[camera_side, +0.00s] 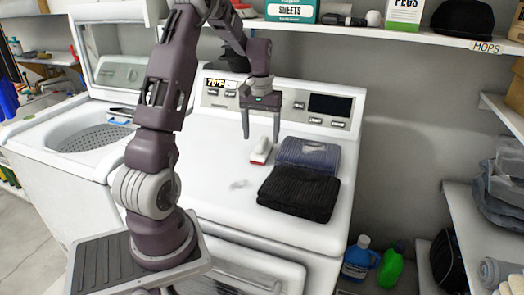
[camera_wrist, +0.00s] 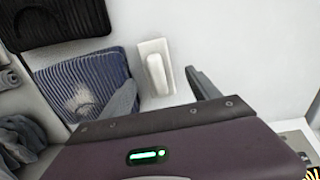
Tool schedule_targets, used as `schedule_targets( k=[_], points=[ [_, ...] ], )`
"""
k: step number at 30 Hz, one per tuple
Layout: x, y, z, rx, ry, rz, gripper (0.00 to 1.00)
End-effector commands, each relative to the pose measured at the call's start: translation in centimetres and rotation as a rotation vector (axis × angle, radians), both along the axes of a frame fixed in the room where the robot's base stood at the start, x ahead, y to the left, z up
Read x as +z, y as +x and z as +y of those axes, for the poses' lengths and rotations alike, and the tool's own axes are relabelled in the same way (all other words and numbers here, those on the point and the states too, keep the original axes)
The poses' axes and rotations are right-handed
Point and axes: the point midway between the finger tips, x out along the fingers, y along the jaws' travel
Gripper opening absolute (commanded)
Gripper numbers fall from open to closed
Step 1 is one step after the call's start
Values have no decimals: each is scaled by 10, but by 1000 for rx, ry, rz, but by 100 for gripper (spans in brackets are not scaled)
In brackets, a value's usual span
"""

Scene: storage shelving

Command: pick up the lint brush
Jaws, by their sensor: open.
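The lint brush (camera_side: 261,151) is a small white piece with a red part at its lower end. It lies on the white machine top, just left of the blue-grey folded cloth. In the wrist view, the lint brush (camera_wrist: 157,72) shows as a pale block with a raised white handle, between my two fingers. My gripper (camera_side: 261,136) points down above the brush with its fingers apart and nothing held. My gripper (camera_wrist: 160,80) also shows in the wrist view, one finger on each side of the brush. The exact height gap is hard to judge.
The blue-grey folded cloth (camera_side: 308,156), with a pale lint patch, lies close beside the brush. A black folded cloth (camera_side: 298,193) lies in front. A control panel (camera_side: 312,106) rises behind. The white machine top (camera_side: 212,165) is mostly clear on the left, with a small pale tuft.

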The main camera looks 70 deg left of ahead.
Motion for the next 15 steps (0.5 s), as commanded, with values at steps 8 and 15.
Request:
schedule_targets(
  k=[8, 15],
  points=[
    [-42, 3, -1, -1, -1, 0, 71],
    [-42, 3, -2, -2, -1, -1, 63]
  ],
)
